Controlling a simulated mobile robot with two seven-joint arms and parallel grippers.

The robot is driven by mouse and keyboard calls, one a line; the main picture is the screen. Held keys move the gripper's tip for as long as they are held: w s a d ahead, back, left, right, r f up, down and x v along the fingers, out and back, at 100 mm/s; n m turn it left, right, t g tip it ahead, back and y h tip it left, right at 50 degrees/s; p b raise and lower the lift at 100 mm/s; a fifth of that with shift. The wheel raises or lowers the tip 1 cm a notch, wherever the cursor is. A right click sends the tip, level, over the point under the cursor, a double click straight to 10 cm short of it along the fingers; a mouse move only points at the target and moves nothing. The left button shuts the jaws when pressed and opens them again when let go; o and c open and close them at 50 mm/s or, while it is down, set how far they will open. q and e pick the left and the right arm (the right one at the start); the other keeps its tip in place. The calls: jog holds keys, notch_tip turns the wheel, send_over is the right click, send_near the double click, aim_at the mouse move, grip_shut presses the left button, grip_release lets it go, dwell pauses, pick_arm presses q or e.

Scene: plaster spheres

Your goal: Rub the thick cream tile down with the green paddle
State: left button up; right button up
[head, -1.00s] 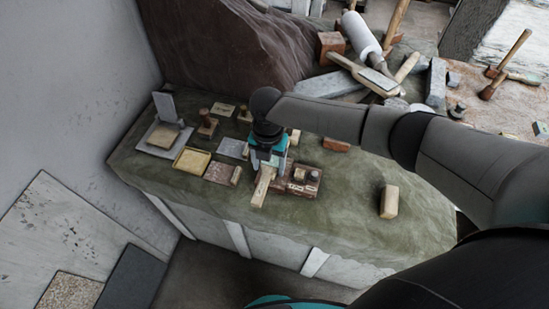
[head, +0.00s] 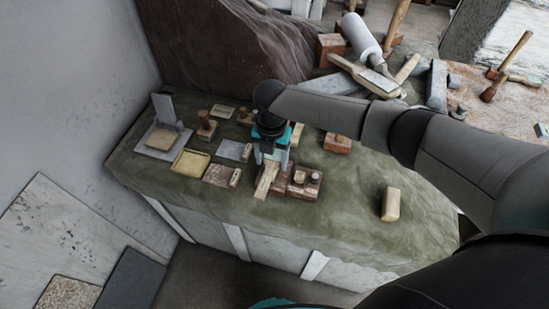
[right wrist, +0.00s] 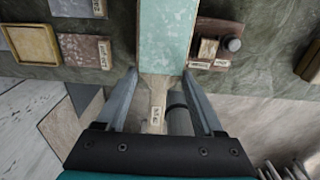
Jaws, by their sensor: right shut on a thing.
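My right gripper (head: 270,162) is over the green-covered bench, shut on the green paddle. In the right wrist view the gripper (right wrist: 160,80) has its fingers on both sides of the paddle's wooden handle (right wrist: 157,100). The paddle's pale green board (right wrist: 166,35) reaches up the picture, away from the palm. In the head view a pale wooden part of the paddle (head: 265,181) shows below the fingers. A thick cream block (head: 390,203), which looks like the cream tile, lies alone on the right of the bench, apart from the paddle. My left gripper is not in view.
A reddish base with small knobs (head: 304,183) stands close right of the gripper. A yellow tray (head: 190,162), a brown plate (head: 218,175) and a grey plate (head: 233,150) lie to the left. A reddish block (head: 337,144) is behind. Bench between base and cream block is clear.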

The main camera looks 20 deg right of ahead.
aim_at(267, 176)
jog(key=shift+s+a+p, duration=0.55)
jog(key=shift+s, duration=0.25)
jog(key=shift+s+a+f, duration=0.1)
jog(key=shift+s+a, duration=0.5)
jog(key=shift+s, duration=0.35)
jog(key=shift+w+d+r, duration=0.35)
jog(key=shift+w, duration=0.2)
jog(key=shift+w+d+r, duration=0.3)
jog(key=shift+w+r, duration=0.05)
jog(key=shift+w, duration=0.15)
jog(key=shift+r, duration=0.1)
jog(key=shift+r, duration=1.2)
jog(key=shift+r, duration=0.1)
